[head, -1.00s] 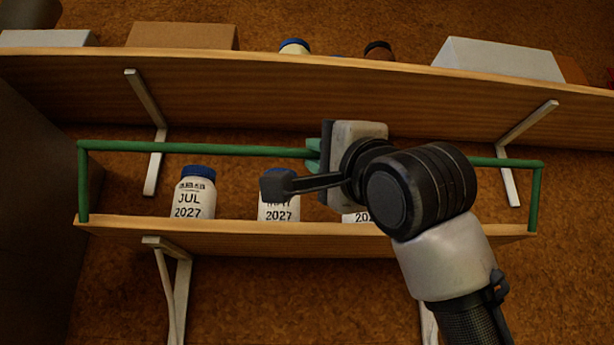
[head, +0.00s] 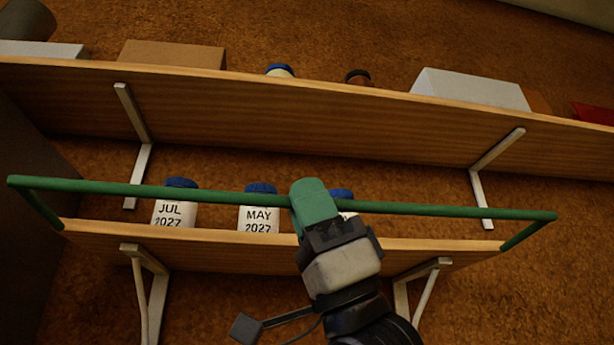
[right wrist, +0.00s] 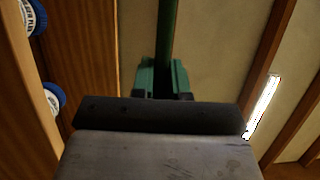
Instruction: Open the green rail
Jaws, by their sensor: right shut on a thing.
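The green rail (head: 430,209) runs across the front of the lower shelf in the head view, with its end arms slanting forward from the shelf ends. My right gripper (head: 314,201) is shut on the rail near its middle. In the right wrist view the rail (right wrist: 167,35) runs up the picture from between my right gripper's green fingertips (right wrist: 164,78). Three white bottles with blue caps stand on the lower shelf behind the rail. One bottle reads JUL 2027 (head: 173,212) and one MAY 2027 (head: 259,215). The third (head: 342,195) is mostly hidden by my gripper. My left gripper is out of view.
The lower shelf (head: 420,245) and upper shelf (head: 300,117) are wooden, on white brackets. Boxes (head: 470,88) and bottles stand on the upper shelf, above the rail. The space in front of the lower shelf looks clear.

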